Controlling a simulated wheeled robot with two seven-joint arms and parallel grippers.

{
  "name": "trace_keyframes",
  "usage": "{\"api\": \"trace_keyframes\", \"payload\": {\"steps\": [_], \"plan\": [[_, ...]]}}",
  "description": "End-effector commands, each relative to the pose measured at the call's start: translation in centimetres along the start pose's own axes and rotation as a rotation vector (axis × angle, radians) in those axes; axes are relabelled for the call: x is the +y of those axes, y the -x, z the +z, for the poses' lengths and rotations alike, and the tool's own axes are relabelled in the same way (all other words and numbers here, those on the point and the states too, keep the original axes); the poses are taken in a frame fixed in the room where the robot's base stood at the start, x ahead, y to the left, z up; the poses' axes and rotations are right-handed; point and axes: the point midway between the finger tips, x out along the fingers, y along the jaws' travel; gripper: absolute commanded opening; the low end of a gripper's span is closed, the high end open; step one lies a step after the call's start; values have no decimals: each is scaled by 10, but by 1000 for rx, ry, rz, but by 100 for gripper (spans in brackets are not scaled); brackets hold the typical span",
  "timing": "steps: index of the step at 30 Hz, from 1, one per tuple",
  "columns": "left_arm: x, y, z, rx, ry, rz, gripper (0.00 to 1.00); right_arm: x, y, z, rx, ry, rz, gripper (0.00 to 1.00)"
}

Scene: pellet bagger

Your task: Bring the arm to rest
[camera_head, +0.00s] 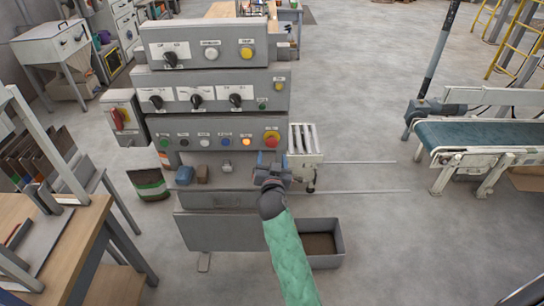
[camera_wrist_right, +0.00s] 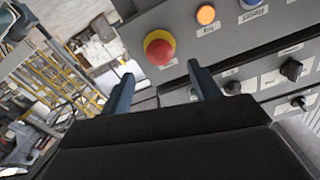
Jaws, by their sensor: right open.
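My right arm, in a green sleeve, reaches up from the bottom of the head view. My right gripper (camera_head: 268,160) is in front of the lower right part of the grey control panel (camera_head: 215,95). In the right wrist view its two dark fingers (camera_wrist_right: 160,92) stand apart with nothing between them. A red emergency stop button (camera_wrist_right: 159,50) on a yellow ring lies beyond the fingertips, apart from them. It also shows in the head view (camera_head: 271,140), just above the gripper. My left gripper is not in view.
An orange button (camera_wrist_right: 206,15) and several knobs sit beside the stop button. A grey bin (camera_head: 320,245) stands on the floor right of the arm. A blue conveyor (camera_head: 480,135) stands at right, a wooden workbench (camera_head: 60,240) at left. The floor between panel and conveyor is mostly clear.

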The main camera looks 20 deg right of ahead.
Motion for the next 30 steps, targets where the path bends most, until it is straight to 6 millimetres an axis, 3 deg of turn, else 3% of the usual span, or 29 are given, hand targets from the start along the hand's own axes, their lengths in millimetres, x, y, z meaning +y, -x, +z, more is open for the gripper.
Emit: {"api": "trace_keyframes", "payload": {"steps": [6, 22, 30], "plan": [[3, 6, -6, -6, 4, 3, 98, 0, 10, 0, 0, 0, 1, 62], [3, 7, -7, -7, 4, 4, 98, 0, 11, -1, 0, 8, 0, 62], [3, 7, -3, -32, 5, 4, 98, 3, 11, 9, -45, 178, 12, 62]]}}
